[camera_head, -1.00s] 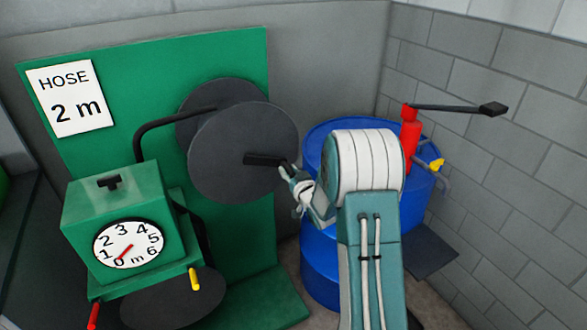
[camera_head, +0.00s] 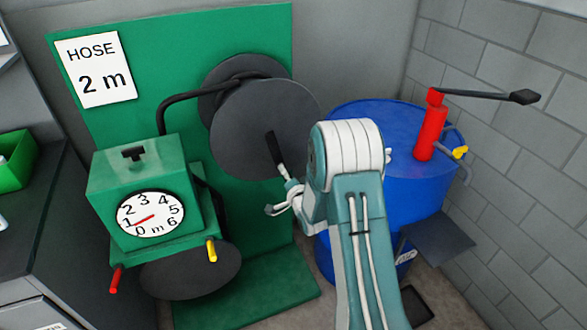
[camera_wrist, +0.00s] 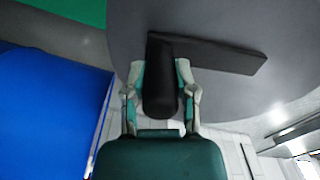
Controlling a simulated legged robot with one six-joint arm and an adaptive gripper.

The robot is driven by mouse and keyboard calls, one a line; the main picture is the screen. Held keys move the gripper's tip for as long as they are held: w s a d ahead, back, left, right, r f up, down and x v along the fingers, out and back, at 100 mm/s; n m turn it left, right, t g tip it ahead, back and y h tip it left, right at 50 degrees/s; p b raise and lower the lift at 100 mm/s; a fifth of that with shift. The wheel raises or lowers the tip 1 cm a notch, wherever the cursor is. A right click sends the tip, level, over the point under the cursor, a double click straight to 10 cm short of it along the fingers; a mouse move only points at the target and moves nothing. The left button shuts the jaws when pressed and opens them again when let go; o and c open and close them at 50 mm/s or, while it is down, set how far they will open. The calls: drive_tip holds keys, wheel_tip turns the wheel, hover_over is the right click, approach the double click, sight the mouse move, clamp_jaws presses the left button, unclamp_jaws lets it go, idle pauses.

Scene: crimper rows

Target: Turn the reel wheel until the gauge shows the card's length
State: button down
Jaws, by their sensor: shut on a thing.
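The reel wheel (camera_head: 240,120) is a dark grey disc on a green stand. Its black crank handle (camera_head: 272,147) now slants down and right. My gripper (camera_head: 284,190) is shut on the handle's knob; in the wrist view the black knob (camera_wrist: 161,85) sits between both fingers, with the crank arm (camera_wrist: 215,54) running right. The gauge (camera_head: 150,214) is a white dial on a green box, marked 0 to 6 m. The card (camera_head: 95,70) reads "HOSE 2 m".
A blue barrel (camera_head: 395,190) with a red pump (camera_head: 431,130) and long lever stands right of my arm. A dark bench (camera_head: 65,240) with a green bin (camera_head: 14,160) is at the left. A grey block wall closes the right side.

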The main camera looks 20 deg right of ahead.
sight(265, 167)
drive_tip(key=shift+s+a+f+m, duration=0.1)
drive_tip(key=shift+a+f+m, duration=0.1)
drive_tip(key=shift+a+m, duration=0.7)
drive_tip(key=shift+s+a+f+m, duration=0.15)
drive_tip(key=shift+a+m, duration=0.45)
drive_tip(key=shift+a, duration=0.55)
drive_tip(key=shift+a, duration=0.2)
drive_tip(key=c, duration=0.5)
unclamp_jaws()
drive_tip(key=shift+o, duration=0.4)
drive_tip(key=shift+w, duration=0.1)
drive_tip(key=shift+r, duration=0.1)
drive_tip(key=s, duration=1.2)
drive_tip(key=shift+d, duration=0.15)
